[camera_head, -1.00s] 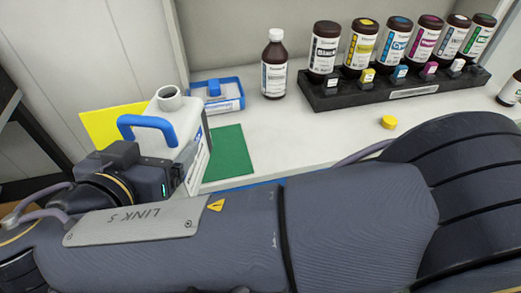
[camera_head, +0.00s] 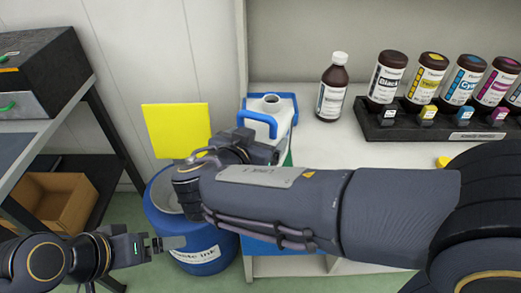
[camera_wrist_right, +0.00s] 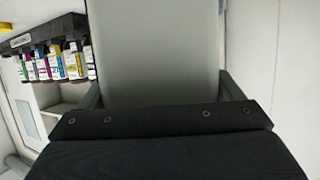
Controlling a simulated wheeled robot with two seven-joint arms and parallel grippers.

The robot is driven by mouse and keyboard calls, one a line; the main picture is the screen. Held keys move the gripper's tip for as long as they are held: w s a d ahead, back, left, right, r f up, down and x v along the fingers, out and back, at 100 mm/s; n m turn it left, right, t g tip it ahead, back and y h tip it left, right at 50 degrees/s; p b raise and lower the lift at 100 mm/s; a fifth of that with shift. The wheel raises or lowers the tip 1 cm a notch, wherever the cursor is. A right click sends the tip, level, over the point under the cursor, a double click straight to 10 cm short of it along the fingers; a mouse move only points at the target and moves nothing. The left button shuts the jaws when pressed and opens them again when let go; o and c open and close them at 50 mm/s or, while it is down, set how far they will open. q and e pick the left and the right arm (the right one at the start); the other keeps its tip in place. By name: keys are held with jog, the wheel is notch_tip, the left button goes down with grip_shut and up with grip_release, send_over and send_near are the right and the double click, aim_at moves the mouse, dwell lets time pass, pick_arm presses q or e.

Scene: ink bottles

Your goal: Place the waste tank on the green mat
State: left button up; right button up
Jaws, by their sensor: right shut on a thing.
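The waste tank (camera_head: 284,117) is white with a blue handle and an open round neck. In the right wrist view the tank (camera_wrist_right: 152,50) is a pale surface between the fingers.
The blue waste ink barrel (camera_head: 205,245) stands on the floor below the counter's left end. A yellow panel (camera_head: 177,130) is behind it. A brown bottle (camera_head: 332,88) stands right of the tank. A black rack (camera_head: 440,127) holds several ink bottles. A shelf with a cardboard box (camera_head: 60,200) is at left.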

jog(key=f, duration=0.1)
jog(key=w+f, duration=0.1)
jog(key=f, duration=0.1)
jog(key=shift+w+d+f, duration=0.15)
jog(key=shift+d+f, duration=0.25)
jog(key=shift+f, duration=0.35)
jog(key=shift+f+b, duration=0.15)
jog(key=shift+b, duration=0.25)
jog(key=o, duration=1.3)
jog(key=shift+o, duration=0.2)
jog(key=shift+r+p, duration=0.25)
jog(key=shift+p, duration=0.2)
jog(key=v, duration=1.2)
jog(key=shift+f+b, duration=0.15)
jog(key=shift+b, duration=0.2)
jog(key=shift+a, duration=0.1)
